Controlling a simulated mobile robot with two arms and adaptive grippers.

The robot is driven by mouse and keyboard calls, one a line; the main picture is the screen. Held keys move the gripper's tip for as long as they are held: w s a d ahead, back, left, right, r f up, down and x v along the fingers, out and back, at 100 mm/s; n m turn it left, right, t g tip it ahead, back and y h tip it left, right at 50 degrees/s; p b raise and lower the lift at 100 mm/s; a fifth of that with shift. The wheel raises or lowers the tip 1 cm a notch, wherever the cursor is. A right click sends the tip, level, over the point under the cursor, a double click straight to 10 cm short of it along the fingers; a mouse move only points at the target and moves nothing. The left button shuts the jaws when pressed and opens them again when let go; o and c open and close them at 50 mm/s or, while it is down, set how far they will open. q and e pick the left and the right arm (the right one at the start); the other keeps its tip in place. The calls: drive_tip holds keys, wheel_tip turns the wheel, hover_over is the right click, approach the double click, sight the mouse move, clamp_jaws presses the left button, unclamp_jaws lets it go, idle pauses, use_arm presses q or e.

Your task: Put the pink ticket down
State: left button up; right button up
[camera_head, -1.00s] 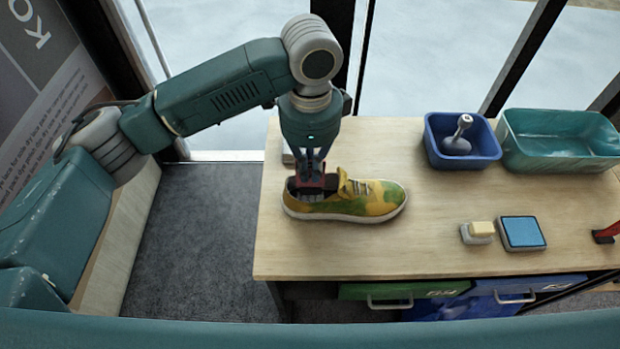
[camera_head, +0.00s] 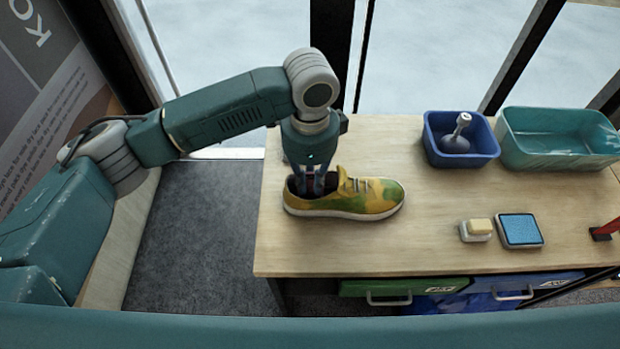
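My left gripper (camera_head: 310,188) points down at the heel end of a yellow-green sneaker (camera_head: 365,196) on the table. Its fingertips are down at or inside the shoe's opening. The shoe hides part of the fingers, so I cannot tell if they are open or shut or hold anything. I see no pink ticket in this view. My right gripper is not in view.
The wooden table (camera_head: 350,250) is clear in front of the sneaker. A blue bin (camera_head: 432,150) with a grey-handled tool and a teal bin (camera_head: 560,160) stand at the back right.

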use_arm(q)
wheel_tip(320, 180, up, 12)
drive_tip(key=b, duration=0.2)
drive_tip(key=shift+r, duration=0.15)
idle(0.6)
